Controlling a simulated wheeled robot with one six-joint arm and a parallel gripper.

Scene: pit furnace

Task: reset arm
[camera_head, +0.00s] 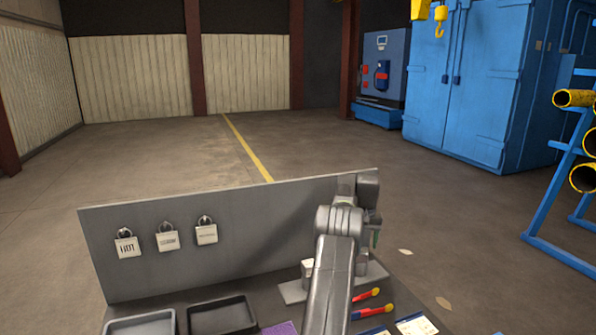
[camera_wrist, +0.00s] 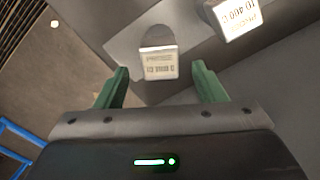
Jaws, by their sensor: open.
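My arm (camera_head: 338,250) reaches forward over the bench, with its wrist bent down at the right end of the grey upright panel (camera_head: 265,215). My gripper (camera_wrist: 160,67) shows in the wrist view as two green fingers spread wide apart. A small white labelled block (camera_wrist: 158,63) appears between and beyond the fingertips, with no finger touching it. A second white labelled block (camera_wrist: 236,18) lies up and right of it. In the head view my arm hides most of the gripper; a white block (camera_head: 308,266) shows just left of the arm.
Three padlock-like tags, including one at left (camera_head: 127,243), hang on the panel. Dark trays (camera_head: 222,316) and red-yellow handled tools (camera_head: 372,311) lie on the bench. A blue cabinet (camera_head: 470,85) and blue pipe rack (camera_head: 552,200) stand right. The floor behind the panel is clear.

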